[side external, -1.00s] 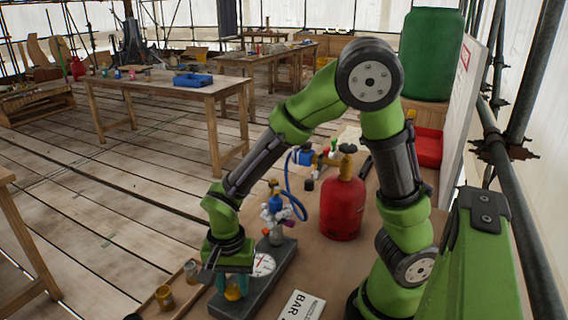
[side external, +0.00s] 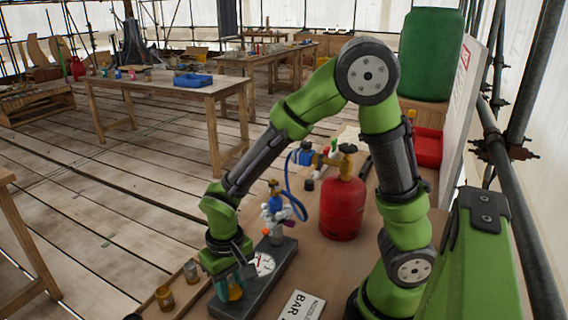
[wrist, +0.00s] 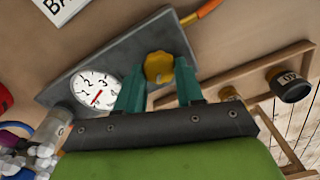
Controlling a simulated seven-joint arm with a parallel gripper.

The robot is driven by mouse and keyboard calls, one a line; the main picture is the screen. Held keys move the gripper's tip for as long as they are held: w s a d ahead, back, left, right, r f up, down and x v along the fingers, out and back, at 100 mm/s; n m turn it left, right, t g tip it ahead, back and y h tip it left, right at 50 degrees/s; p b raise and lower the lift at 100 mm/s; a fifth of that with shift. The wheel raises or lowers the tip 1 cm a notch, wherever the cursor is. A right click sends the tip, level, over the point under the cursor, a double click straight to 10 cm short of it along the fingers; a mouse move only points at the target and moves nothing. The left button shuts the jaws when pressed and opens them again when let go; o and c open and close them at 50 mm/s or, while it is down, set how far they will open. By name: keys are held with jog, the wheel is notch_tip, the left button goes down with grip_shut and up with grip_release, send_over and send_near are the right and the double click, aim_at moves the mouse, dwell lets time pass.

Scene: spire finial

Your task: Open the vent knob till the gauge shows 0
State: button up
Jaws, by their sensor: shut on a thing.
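The yellow vent knob (wrist: 158,67) sits on a dark grey base plate (wrist: 70,62). My gripper (wrist: 159,68) points down with its teal fingers on either side of the knob, shut on it. In the side view the knob (side external: 236,293) shows partly between the fingers of my gripper (side external: 234,289). The white round gauge (wrist: 94,89) lies on the same plate beside the fingers. Its red needle is visible, but I cannot read the exact value. The gauge (side external: 263,264) is partly hidden by my gripper in the side view.
A valve assembly with a blue hose (side external: 288,185) stands at the plate's far end. A red gas cylinder (side external: 342,208) stands to its right. A wooden tray with small jars (side external: 165,298) lies left of the plate. A white sign (side external: 303,306) lies on the right.

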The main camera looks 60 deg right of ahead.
aim_at(230, 288)
jog(key=shift+n, duration=0.5)
jog(key=o, duration=1)
jog(key=shift+o, duration=0.2)
notch_tip(230, 288, up, 17)
jog(key=s+d+r+m+t+y, duration=0.1)
jog(key=s+d+r+t+y, duration=0.1)
jog(key=s+d+t, duration=0.4)
jog(key=shift+s+r+t, duration=0.2)
jog(key=shift+s+t, duration=0.2)
jog(key=shift+t, duration=0.2)
